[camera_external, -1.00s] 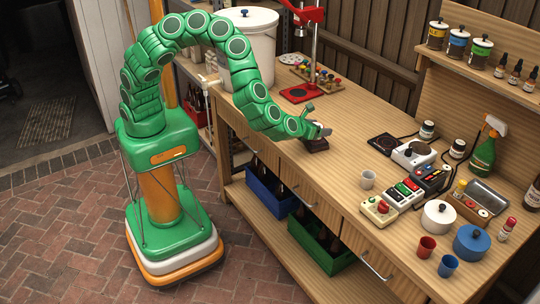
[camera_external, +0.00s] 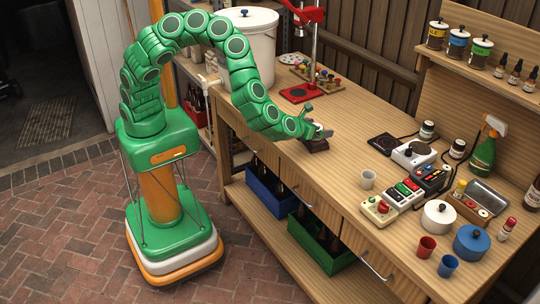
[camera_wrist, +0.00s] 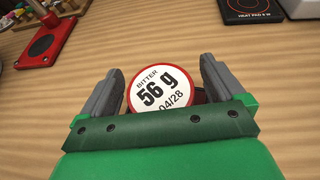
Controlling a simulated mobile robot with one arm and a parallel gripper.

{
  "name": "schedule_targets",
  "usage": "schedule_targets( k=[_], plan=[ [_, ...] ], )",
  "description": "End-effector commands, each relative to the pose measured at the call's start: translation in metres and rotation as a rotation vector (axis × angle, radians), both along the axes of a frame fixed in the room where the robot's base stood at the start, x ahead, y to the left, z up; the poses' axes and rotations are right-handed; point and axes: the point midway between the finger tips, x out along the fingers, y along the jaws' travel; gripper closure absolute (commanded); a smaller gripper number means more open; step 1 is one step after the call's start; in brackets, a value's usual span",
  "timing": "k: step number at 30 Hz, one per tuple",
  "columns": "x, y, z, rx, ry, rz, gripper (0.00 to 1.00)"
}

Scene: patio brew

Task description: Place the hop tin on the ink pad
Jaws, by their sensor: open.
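In the external view my gripper (camera_external: 322,132) is low over the bench, just above a dark flat block (camera_external: 316,146), probably the ink pad. A dark reddish edge (camera_wrist: 200,97) shows beside the tin in the wrist view. The tin hides most of what is under it.
A red bottle capper (camera_external: 300,93) stands behind my gripper. The wooden bench (camera_external: 345,125) is clear around the dark block.

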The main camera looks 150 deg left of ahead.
Motion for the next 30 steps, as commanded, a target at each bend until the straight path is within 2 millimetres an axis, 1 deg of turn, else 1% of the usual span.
schedule_targets(
  k=[18, 24, 30],
  plan=[
    [0.011, -0.08, 0.033, -0.002, -0.002, -0.001, 0.04],
    [0.013, -0.098, 0.041, -0.002, -0.002, -0.002, 0.04],
    [0.013, -0.103, 0.043, -0.001, 0.0, 0.0, 0.04]
  ],
)
